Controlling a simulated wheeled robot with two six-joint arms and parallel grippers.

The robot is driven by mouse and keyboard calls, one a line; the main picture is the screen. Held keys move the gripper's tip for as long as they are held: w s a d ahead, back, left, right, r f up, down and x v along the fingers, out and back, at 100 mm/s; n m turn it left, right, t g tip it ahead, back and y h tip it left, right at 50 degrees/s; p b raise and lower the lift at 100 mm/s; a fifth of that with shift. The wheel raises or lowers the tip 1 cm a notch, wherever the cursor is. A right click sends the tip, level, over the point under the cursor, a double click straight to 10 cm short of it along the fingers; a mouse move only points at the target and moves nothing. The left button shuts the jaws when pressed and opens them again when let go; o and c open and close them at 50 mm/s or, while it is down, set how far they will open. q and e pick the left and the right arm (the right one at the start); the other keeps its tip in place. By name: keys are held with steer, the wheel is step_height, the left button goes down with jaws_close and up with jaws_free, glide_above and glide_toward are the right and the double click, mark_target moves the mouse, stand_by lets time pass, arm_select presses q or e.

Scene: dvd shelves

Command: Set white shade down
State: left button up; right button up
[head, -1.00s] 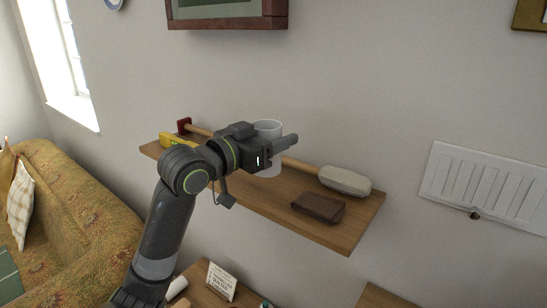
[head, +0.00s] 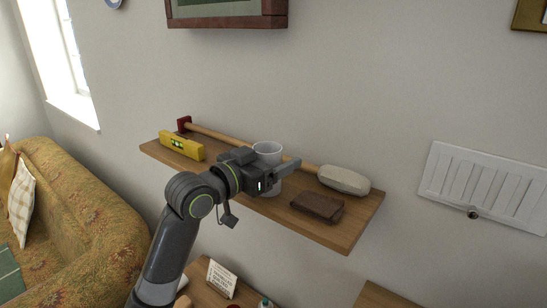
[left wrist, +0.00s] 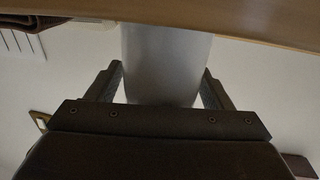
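The white shade (head: 267,149) is an upright, pale, open-topped cylinder at the middle of the wooden wall shelf (head: 270,208). My left gripper (head: 282,168) reaches across it from the left, with its fingers on either side, shut on it. In the left wrist view the white shade (left wrist: 165,65) fills the space between the two fingers (left wrist: 163,85). The gripper hides its middle in the head view. Its lower end shows just below the gripper, over the shelf; I cannot tell whether it touches the board. My right gripper is not in view.
A yellow level (head: 181,146) and a red-ended wooden handle (head: 210,133) lie left of the shade. A white vent panel (head: 487,188) is on the wall.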

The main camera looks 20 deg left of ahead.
arm_select(q)
steer(key=shift+r, duration=0.25)
steer(key=shift+s+a+f, duration=0.15)
steer(key=shift+s, duration=0.05)
steer(key=b+v, duration=0.2)
steer(key=v, duration=0.9)
steer(key=shift+s, duration=0.25)
